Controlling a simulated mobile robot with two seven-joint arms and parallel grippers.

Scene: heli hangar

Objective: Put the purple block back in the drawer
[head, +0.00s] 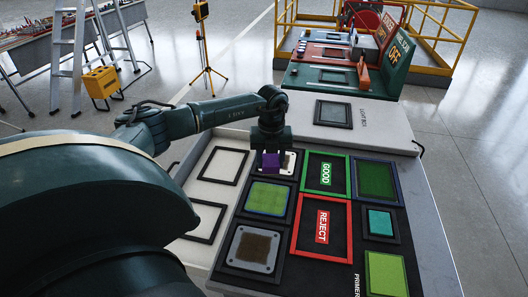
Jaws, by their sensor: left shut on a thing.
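My left gripper (271,150) reaches in from the left and points down, shut on a small purple block (271,163). The block is over a white plate in a dark frame (291,161) at the far left of a black panel (344,274); whether it touches the plate cannot be told. A pale tray-like surface (196,252) with empty dark frames lies left of the panel; I cannot tell whether it is the drawer. My right gripper is not in view.
The panel has a green GOOD frame (326,174), a red REJECT frame (321,227) and several coloured pads. A light box (345,115) stands behind. Farther back are coloured stations (338,78) inside a yellow railing, a tripod (203,45) and a ladder (68,58).

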